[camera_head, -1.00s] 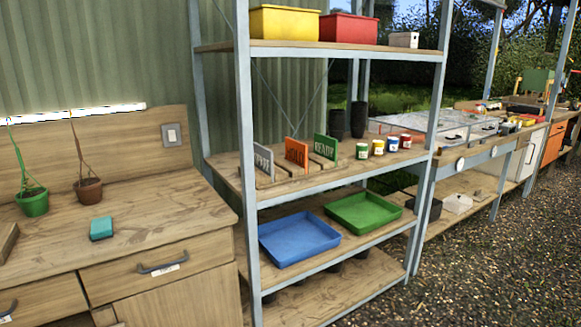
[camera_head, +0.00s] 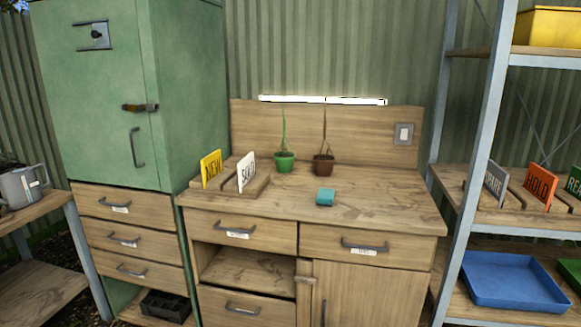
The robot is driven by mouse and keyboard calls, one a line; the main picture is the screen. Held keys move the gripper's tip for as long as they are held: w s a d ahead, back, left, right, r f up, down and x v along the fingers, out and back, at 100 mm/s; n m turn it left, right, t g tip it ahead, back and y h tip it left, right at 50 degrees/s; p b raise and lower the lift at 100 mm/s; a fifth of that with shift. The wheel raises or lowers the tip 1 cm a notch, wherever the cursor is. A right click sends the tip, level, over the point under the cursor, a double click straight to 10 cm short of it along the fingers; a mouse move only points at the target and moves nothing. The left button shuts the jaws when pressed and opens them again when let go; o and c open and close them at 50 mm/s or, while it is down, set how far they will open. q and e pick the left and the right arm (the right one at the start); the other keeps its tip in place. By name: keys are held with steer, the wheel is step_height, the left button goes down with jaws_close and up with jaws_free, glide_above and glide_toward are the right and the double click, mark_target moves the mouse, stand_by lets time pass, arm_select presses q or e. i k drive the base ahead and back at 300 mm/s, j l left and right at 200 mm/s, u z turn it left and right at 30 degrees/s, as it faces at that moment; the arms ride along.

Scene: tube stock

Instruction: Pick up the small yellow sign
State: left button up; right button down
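The small yellow sign (camera_head: 211,168) reads "NEW". It stands upright in a slotted wooden holder (camera_head: 258,186) at the left end of the wooden workbench top (camera_head: 370,210). A white sign (camera_head: 246,172) stands just to its right in the same holder, its lettering hard to read. Neither of my grippers shows in the head view.
A tall green cabinet (camera_head: 100,90) stands left. A metal shelf post (camera_head: 480,150) rises right, beside an orange sign (camera_head: 540,183). The bench's front right is clear.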

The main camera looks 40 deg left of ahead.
mark_target(212, 165)
steer(key=u, duration=1.85)
steer(key=i+z, duration=0.1)
steer(key=i, duration=0.15)
